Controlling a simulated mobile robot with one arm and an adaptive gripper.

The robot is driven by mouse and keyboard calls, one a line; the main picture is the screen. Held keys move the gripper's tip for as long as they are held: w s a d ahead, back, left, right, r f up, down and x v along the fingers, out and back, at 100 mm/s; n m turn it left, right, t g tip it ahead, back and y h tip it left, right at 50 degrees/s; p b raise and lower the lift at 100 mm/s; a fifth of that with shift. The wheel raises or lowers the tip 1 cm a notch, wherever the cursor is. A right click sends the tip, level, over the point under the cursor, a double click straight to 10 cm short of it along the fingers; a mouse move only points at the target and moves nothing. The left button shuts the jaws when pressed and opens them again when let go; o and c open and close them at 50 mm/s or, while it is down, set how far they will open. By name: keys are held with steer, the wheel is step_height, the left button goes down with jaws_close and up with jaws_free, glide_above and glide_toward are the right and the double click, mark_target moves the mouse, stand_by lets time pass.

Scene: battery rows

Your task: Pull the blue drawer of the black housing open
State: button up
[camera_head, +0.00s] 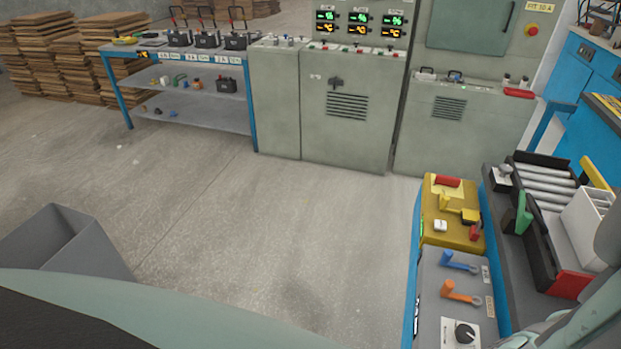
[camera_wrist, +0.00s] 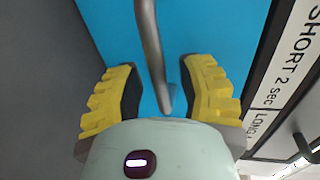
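In the wrist view a bright blue flat surface (camera_wrist: 215,25), which looks like the drawer front, fills the middle. A grey metal bar handle (camera_wrist: 150,45) runs down across it. My gripper (camera_wrist: 160,88) has its two yellow ribbed fingers apart, one on each side of the handle, with a gap visible on both sides. Dark grey surface borders the blue on the left. In the head view the fingers are out of sight, and I cannot make out the blue drawer or its black housing for sure.
A white label (camera_wrist: 290,70) reading "SHORT 2 sec" lies right of the blue surface. In the head view, a yellow box (camera_head: 433,205), a grey panel with levers (camera_head: 430,290) and a roller tray (camera_head: 490,215) stand at the right. The middle floor is clear.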

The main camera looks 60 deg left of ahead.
jaws_close()
steer(key=shift+a, duration=0.15)
steer(key=f+v, duration=0.3)
steer(key=v, duration=1.1)
steer(key=a+f+b+v, duration=0.1)
steer(key=f+v, duration=0.2)
steer(key=v, duration=1.1)
steer(key=shift+s+a, duration=0.15)
steer(key=shift+s, duration=0.35)
steer(key=shift+o, duration=0.7)
jaws_free()
steer(key=v, duration=1.2)
